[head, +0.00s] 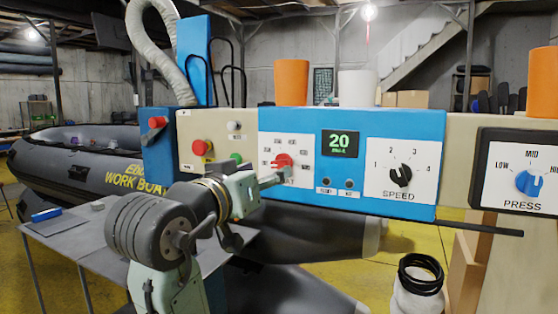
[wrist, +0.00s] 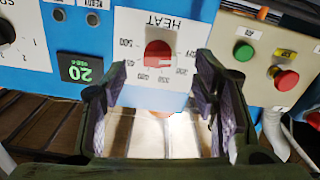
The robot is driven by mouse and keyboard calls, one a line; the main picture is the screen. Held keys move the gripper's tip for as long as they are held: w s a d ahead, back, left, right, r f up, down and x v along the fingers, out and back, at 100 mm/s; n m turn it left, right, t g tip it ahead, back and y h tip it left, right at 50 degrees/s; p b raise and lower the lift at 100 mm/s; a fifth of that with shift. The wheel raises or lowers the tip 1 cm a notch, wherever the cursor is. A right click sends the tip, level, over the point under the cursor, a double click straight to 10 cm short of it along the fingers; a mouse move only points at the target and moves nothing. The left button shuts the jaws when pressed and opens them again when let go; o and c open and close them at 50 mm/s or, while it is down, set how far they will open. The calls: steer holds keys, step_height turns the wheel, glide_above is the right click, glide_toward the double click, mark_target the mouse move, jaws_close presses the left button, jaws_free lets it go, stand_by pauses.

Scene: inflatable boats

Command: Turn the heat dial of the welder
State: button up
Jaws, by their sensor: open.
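The welder's blue control panel (head: 300,195) faces me in the head view. Its red heat dial (head: 283,160) sits on a white scale plate at the panel's left. The wrist view shows the panel upside down, with the red heat dial (wrist: 158,55) near the top middle. My gripper (head: 276,179) is just in front of and slightly below the dial and covers part of the HEAT label. In the wrist view my gripper (wrist: 160,75) is open, with one finger on either side of the dial. Whether either finger touches the dial cannot be told.
Right of the dial are a green display (head: 340,143) reading 20, a black speed dial (head: 401,176) and a blue press dial (head: 529,183). A red button (head: 201,147) and a green button (head: 237,158) are to the left. An inflatable boat (head: 80,150) lies behind.

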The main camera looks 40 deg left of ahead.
mark_target(277, 168)
steer(key=shift+p+x, duration=0.7)
steer(key=shift+x, duration=2.05)
steer(key=shift+c, duration=0.5)
steer(key=shift+s, duration=0.1)
steer(key=c, duration=1.1)
